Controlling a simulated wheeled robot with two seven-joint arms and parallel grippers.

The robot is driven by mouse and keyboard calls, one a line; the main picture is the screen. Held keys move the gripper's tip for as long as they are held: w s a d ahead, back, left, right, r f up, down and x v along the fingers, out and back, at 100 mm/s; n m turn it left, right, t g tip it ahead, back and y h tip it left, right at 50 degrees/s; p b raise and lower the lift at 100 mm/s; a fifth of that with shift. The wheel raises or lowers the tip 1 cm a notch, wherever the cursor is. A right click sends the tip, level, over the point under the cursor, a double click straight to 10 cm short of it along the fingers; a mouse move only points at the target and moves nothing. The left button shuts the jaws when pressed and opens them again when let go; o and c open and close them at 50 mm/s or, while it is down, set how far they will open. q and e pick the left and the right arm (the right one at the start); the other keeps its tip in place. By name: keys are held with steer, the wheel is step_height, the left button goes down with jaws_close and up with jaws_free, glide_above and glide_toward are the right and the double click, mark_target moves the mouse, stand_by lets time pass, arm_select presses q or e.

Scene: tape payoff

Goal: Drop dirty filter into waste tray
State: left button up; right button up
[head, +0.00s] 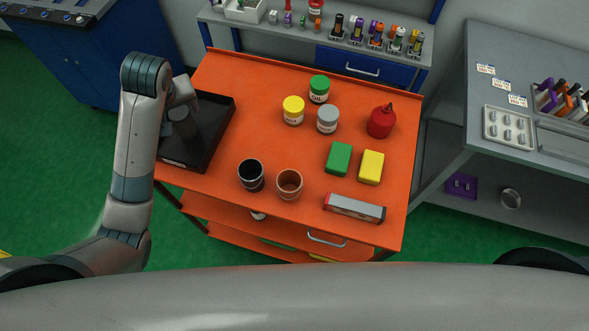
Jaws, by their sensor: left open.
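The black waste tray (228,113) sits on the left end of the orange cart top, with a small label on its front wall. My left arm comes in from the left, and its gripper (183,108) is over the tray, pointing down into it. The gripper is open. A dark grey, rounded shape (184,127) shows just below the gripper, inside the tray's outline. It may be the dirty filter, but its edges are hard to make out, and I cannot tell whether it touches the tray floor. My right gripper is out of view.
On the orange cart (225,75) stand a black cup (251,176), a copper cup (289,184), yellow (293,111), green (319,89) and grey (327,120) jars, a red oil can (381,121), green (339,159) and yellow (371,168) blocks and a long box (354,208).

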arm_select(q)
steer(key=p+v, duration=0.2)
steer(key=v, duration=0.6)
steer(key=shift+s+r, duration=0.2)
steer(key=shift+r, duration=0.15)
stand_by(1.1)
